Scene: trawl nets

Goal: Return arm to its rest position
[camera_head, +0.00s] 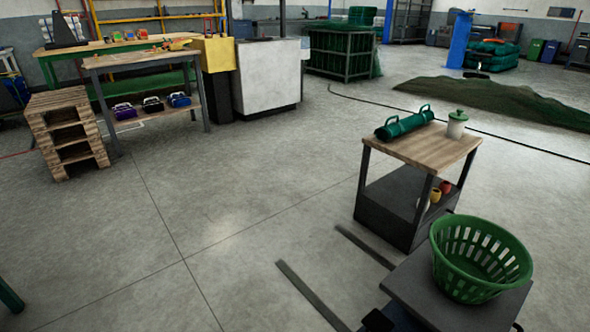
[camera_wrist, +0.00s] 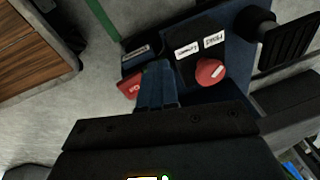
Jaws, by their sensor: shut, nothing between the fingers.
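My gripper (camera_wrist: 157,80) shows in the wrist view, its two blue fingers together with nothing between them. Beyond the fingers are a dark blue and black body part with small white labels and a red round knob, which looks like part of my own base. The fingertips are close to it in the picture; I cannot tell whether they touch. In the head view my gripper is not visible.
A green basket (camera_head: 478,262) stands on a dark platform at the lower right. The middle floor is clear.

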